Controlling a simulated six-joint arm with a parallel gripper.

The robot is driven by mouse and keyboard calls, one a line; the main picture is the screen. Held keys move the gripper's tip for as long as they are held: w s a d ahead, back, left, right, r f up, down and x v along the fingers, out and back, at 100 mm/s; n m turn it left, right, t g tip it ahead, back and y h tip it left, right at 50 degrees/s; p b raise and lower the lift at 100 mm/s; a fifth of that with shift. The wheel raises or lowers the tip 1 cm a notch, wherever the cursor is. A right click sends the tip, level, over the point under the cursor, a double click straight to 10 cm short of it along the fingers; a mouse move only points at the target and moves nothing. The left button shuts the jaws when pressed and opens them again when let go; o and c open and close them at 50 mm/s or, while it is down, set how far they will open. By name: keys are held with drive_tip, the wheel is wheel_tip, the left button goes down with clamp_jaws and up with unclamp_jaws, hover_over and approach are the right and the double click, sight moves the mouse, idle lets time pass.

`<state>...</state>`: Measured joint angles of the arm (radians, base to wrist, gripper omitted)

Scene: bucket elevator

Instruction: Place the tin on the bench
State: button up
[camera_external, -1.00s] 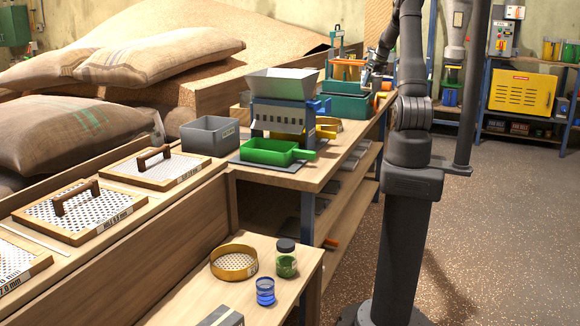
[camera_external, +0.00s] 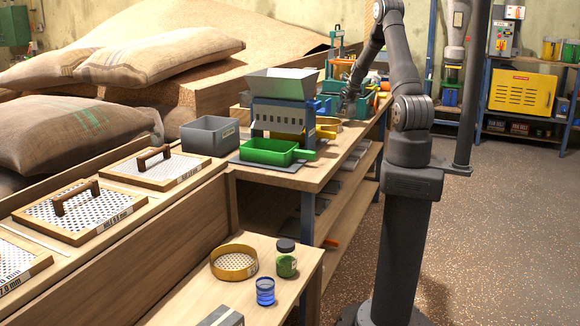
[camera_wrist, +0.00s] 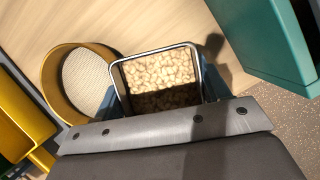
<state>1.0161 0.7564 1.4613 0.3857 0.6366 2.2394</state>
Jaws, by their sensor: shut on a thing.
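The tin (camera_wrist: 155,53) is an open square metal container with pale granules inside. It sits in the middle of the wrist view. My gripper (camera_wrist: 160,92) is shut on it, with a blue finger on either side. The bare wooden bench (camera_wrist: 125,22) lies beneath and around the tin. In the external view my gripper (camera_external: 349,96) is low over the far part of the bench, behind the grey machine. The tin is hard to make out there, and I cannot tell whether it touches the bench top.
A round yellow-rimmed sieve (camera_wrist: 48,88) is close to the tin's left. A teal bin (camera_wrist: 265,45) stands to the right near the bench edge. The grey machine (camera_external: 282,115) and green tray (camera_external: 268,151) stand nearer on the bench. Bare wood shows between sieve and bin.

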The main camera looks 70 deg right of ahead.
sight(345, 114)
drive_tip(key=shift+f, duration=2)
drive_tip(key=shift+f, duration=0.1)
drive_tip(key=o, duration=1.1)
drive_tip(key=v, duration=1.2)
drive_tip(key=x, duration=1.2)
drive_tip(key=shift+r, duration=1.15)
